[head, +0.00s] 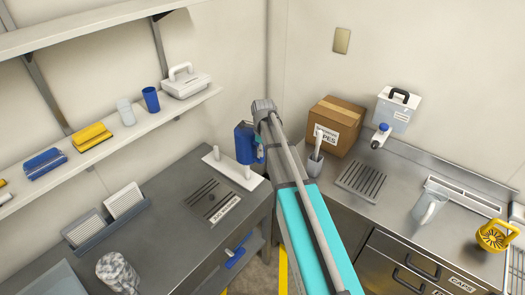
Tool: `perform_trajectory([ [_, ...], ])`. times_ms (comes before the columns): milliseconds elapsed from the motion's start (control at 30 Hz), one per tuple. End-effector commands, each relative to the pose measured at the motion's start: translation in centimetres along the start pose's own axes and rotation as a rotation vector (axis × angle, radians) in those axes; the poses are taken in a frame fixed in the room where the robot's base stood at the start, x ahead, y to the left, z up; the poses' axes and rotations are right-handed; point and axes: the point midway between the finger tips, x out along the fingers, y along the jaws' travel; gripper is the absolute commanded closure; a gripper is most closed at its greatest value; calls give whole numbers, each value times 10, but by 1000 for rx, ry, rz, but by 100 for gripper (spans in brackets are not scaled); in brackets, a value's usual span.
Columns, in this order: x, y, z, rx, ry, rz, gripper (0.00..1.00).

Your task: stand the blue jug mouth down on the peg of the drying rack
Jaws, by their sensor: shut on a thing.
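The blue jug (245,144) is in the middle of the head view, at the end of my arm. My gripper (259,150) is shut on it from the right side; the fingers are mostly hidden by my arm. The jug looks roughly upright along its axis, but I cannot tell which end its mouth is at. The white drying rack (229,171) lies at the back right corner of the left counter, with short upright white pegs. The jug overlaps the rack's back part in the picture. I cannot tell whether it touches a peg or hangs above.
Left counter (165,205) has a slotted drain, label and grey file holder (107,220). A wall shelf (108,140) above holds a blue cup (151,99) and boxes. Right counter (390,187) carries a cardboard box (338,122), clear jug (428,208) and yellow item (494,236).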

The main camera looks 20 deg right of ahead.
Motion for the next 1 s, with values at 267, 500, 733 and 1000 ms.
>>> perform_trajectory([
  [267,24,0,0,-1,0,0,100],
  [500,40,0,0,-1,0,0,100],
  [733,56,0,1,-1,0,0,100],
  [1000,75,0,1,-2,0,0,100],
])
